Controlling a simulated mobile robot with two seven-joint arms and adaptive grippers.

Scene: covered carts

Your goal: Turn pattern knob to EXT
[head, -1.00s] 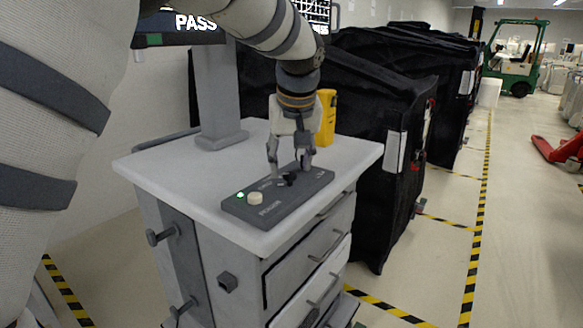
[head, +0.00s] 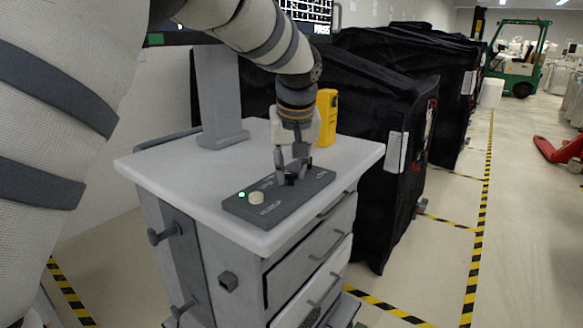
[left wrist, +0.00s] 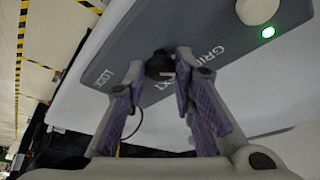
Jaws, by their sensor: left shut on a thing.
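A dark grey control panel (head: 310,188) lies on the white top of a cart. Its small black knob (left wrist: 159,66) sits between the fingertips of my left gripper (head: 291,179). The gripper points down and is shut on the knob, which the fingers partly hide in the head view. My right gripper is not in view.
A round cream button (head: 256,198) and a lit green lamp (head: 241,194) are on the panel's left end. A yellow device (head: 326,118) stands behind the gripper. A grey monitor post (head: 220,95) rises from the cart (head: 165,165). Black covered carts (head: 365,110) stand behind.

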